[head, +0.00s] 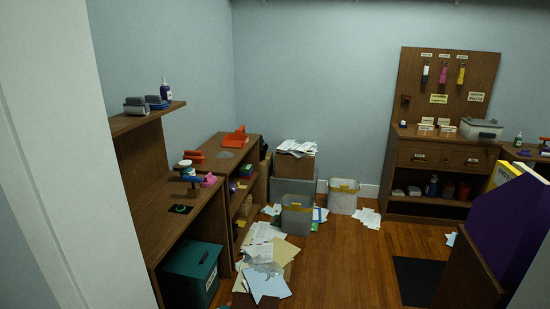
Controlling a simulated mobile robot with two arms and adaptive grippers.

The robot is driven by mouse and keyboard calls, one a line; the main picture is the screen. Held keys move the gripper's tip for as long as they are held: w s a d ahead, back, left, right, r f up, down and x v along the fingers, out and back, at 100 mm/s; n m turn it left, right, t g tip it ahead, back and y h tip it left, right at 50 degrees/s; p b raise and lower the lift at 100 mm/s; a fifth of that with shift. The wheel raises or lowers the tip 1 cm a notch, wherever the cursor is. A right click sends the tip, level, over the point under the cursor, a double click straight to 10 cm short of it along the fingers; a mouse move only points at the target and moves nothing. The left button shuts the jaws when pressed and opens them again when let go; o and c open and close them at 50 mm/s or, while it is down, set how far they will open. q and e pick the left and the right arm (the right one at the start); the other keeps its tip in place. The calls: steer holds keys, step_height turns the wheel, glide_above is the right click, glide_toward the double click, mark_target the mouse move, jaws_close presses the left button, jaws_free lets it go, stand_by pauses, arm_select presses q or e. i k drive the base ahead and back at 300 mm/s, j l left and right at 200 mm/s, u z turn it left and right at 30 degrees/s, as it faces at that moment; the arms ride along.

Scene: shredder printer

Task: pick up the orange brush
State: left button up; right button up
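An orange-red object (235,138) lies on the top of the far wooden desk by the left wall; it is small in the picture, and I cannot tell whether it is the orange brush. A second red-orange item (195,156) sits nearer on the same row of desks, beside a white and green item (184,165); its shape is also unclear. Neither of my grippers is in view.
A pale wall edge (65,150) fills the left foreground. Papers (265,255) litter the floor beside the desks, near grey bins (297,215). A purple panel (505,230) stands at right. The wooden floor (350,260) in the middle is clear.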

mark_target(195, 156)
steer(key=i+z, duration=0.3)
steer(key=i, duration=1.4)
steer(key=i+u, duration=0.5)
steer(key=i+l+u, duration=0.3)
steer(key=i+u, duration=0.2)
